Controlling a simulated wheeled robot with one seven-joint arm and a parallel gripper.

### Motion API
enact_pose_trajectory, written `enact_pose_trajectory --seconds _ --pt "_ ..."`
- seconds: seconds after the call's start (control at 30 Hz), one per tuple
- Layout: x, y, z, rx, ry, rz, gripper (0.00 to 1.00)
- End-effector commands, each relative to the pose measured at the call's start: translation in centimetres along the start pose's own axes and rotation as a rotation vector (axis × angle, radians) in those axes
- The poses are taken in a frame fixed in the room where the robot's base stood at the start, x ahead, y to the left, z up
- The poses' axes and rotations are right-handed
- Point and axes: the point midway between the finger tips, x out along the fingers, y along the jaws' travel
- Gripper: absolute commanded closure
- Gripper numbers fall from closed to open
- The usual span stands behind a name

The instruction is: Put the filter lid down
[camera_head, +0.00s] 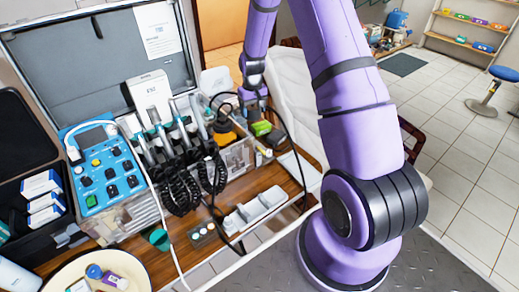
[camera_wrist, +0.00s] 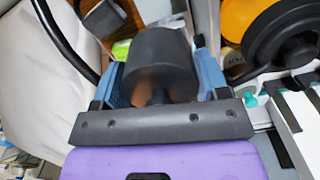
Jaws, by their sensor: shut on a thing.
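My gripper (camera_wrist: 162,84) is shut on a dark, round, knob-like piece, which I take to be the filter lid (camera_wrist: 160,58). It sits between the two blue fingers in the wrist view, its narrow stem towards the palm. In the head view my gripper (camera_head: 254,104) is at the right end of the dental unit, above the wooden table. The lid cannot be made out there. An orange, black-topped container (camera_head: 222,131) stands just left of my gripper. It also shows at the upper right of the wrist view (camera_wrist: 252,22).
A blue control panel (camera_head: 101,168) and several corded handpieces (camera_head: 172,135) crowd the left. A black cable loops near my gripper. A green-and-black item (camera_head: 262,128) lies below it. A white holder (camera_head: 256,208) lies towards the table's front. Bare wood (camera_head: 262,180) shows between them.

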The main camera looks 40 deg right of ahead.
Motion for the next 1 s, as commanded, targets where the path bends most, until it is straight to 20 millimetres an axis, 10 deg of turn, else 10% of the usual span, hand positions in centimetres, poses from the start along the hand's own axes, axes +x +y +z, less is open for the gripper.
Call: enact_pose_trajectory --seconds 0.5,1.0 --pt "11.3 0.1 0.1 0.001 -0.005 -0.001 0.55" --pt "16.1 0.1 0.1 0.001 -0.004 -0.001 0.55"
